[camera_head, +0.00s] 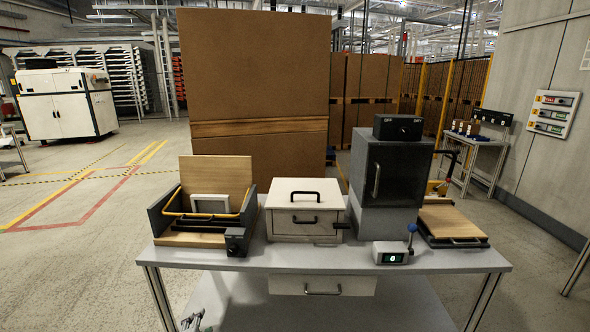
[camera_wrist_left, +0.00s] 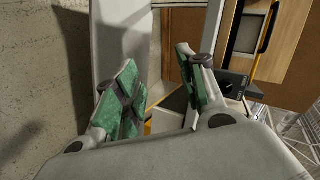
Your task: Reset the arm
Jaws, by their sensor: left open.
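My left gripper (camera_wrist_left: 155,85) is open in the left wrist view, its two green-padded fingers apart with nothing between them. In the head view, small grey gripper tips (camera_head: 193,322) show at the bottom edge, in front of the table (camera_head: 240,259) and below its top. They appear to be my left gripper's. The rest of that arm is out of the head view. My right gripper is in neither view.
On the table stand an open wooden-lidded box (camera_head: 215,172), a white lidded box (camera_head: 290,226), a grey cabinet (camera_head: 385,222), a counter with a blue-knobbed lever (camera_head: 389,253) and a wooden board (camera_head: 450,222). A drawer (camera_head: 350,287) hangs underneath. Open floor lies left.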

